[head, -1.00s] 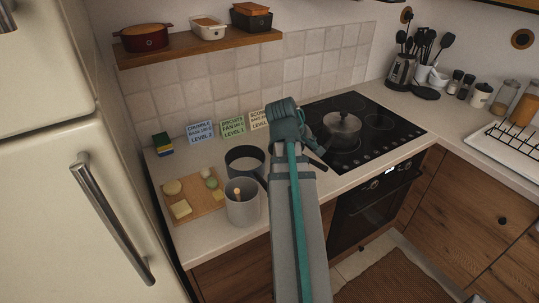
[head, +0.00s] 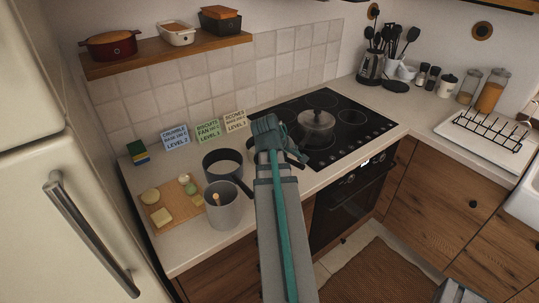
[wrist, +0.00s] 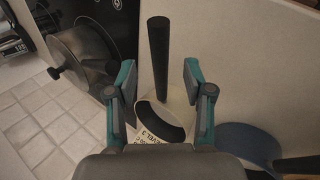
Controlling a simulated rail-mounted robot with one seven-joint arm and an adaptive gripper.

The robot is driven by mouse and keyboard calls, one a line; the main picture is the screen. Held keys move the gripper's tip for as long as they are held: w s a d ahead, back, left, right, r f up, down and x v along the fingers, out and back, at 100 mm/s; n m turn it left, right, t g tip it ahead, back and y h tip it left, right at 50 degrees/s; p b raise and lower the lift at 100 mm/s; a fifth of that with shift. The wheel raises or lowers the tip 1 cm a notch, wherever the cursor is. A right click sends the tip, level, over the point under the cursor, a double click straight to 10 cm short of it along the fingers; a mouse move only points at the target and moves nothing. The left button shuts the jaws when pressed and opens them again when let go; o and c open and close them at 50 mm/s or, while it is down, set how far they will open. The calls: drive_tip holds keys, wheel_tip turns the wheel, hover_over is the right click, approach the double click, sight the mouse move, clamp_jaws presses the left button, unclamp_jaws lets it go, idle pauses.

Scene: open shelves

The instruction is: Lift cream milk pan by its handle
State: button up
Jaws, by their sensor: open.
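The cream milk pan (wrist: 166,119) shows in the wrist view, with its long black handle (wrist: 158,52) pointing up the picture. My gripper (wrist: 160,75) is open. Its teal-edged fingers stand on either side of the handle, with a visible gap on both sides. I cannot tell how far the fingers are above the handle. In the head view my gripper (head: 268,132) is over the counter just left of the hob, and my arm hides most or all of the pan.
A lidded steel pot (head: 317,125) stands on the black hob (head: 350,143), close right of my gripper. A dark blue pan (head: 211,158) and a grey pot (head: 222,213) stand left of my arm. Label cards (head: 208,131) stand by the tiled wall.

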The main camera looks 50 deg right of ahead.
sight(293, 162)
drive_tip(key=shift+p+x, duration=0.7)
drive_tip(key=shift+x, duration=1.4)
drive_tip(key=shift+s, duration=0.15)
drive_tip(key=shift+c, duration=0.2)
clamp_jaws()
